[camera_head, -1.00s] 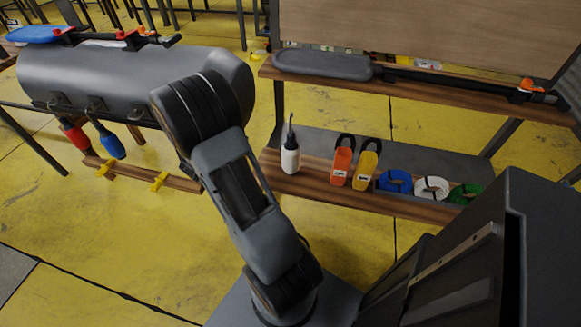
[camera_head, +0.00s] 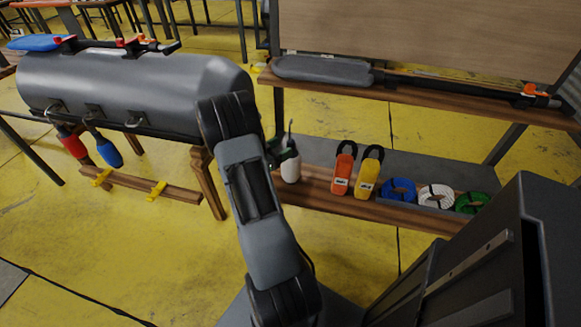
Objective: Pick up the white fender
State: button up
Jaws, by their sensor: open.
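The white fender (camera_head: 291,170) stands upright on the lower wooden shelf, with a dark top and a thin dark loop above it. My gripper (camera_head: 283,153) shows only in part beyond my arm, at the left of the fender's upper part. Its visible dark finger overlaps the fender in the picture. It is open, and the fender still stands on the shelf. Whether the fingers touch the fender or stand around it, I cannot tell. My arm hides the rest of the gripper.
Right of the fender stand an orange item (camera_head: 341,172) and a yellow one (camera_head: 367,175), then blue, white and green rope coils (camera_head: 435,196). An upper shelf (camera_head: 440,94) holds a paddle. At left, a grey inflatable tube (camera_head: 120,88) has red and blue fenders hanging below.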

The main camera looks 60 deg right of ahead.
aim_at(291, 140)
jog(key=shift+b+x, duration=0.3)
jog(key=shift+x, duration=2.35)
jog(key=shift+w, duration=0.15)
grip_shut()
